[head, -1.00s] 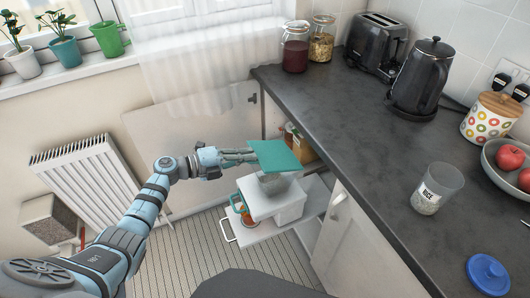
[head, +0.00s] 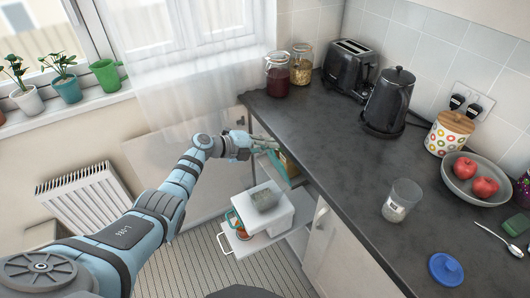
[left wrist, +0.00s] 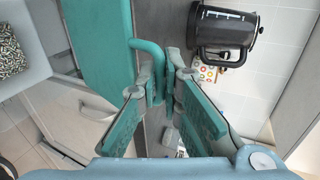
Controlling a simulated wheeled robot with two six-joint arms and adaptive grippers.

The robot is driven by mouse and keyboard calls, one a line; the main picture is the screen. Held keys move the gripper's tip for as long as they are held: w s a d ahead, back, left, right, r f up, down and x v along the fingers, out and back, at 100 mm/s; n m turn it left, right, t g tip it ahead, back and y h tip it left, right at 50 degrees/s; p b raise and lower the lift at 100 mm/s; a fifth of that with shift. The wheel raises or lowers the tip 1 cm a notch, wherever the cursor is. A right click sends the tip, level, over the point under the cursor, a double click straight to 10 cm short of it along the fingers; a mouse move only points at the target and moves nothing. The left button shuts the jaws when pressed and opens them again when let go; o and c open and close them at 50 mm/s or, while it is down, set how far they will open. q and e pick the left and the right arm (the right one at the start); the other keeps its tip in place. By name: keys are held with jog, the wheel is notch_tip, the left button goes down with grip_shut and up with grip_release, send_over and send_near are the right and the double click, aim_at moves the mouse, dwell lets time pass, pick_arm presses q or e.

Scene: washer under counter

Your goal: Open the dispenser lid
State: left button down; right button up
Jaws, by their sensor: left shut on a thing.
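The teal lid (head: 289,170) stands steeply tilted beside the counter's edge in the head view. In the left wrist view the lid (left wrist: 95,40) is a flat teal panel with a rounded teal handle (left wrist: 148,52). My left gripper (head: 266,143) is at the lid's upper end; its fingers (left wrist: 158,88) are shut on that handle. The white dispenser (head: 283,218) sits below, its top uncovered, with speckled grey contents (head: 264,198). The speckled contents (left wrist: 10,52) also show in the wrist view. The lid's joint with the dispenser is not clear. My right gripper is out of view.
The dark counter (head: 330,150) runs close along the right of my left gripper. It bears a kettle (head: 388,102), a toaster (head: 350,70), jars and a fruit bowl (head: 472,182). A white pull-out shelf (head: 298,243) and cabinet door (head: 335,240) stand below.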

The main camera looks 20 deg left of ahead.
pick_arm(q)
jog(key=shift+w+d+r, duration=0.25)
jog(key=shift+w+d, duration=0.1)
jog(key=shift+w, duration=0.15)
jog(key=shift+w+d+r, duration=0.25)
jog(key=shift+w+d, duration=0.1)
jog(key=shift+w, duration=0.15)
jog(key=c, duration=1.8)
grip_release()
jog(key=shift+c, duration=0.2)
jog(key=shift+o, duration=0.4)
jog(key=shift+s, duration=0.25)
jog(key=v, duration=1.2)
jog(key=shift+s+r, duration=0.25)
jog(key=shift+w, duration=0.1)
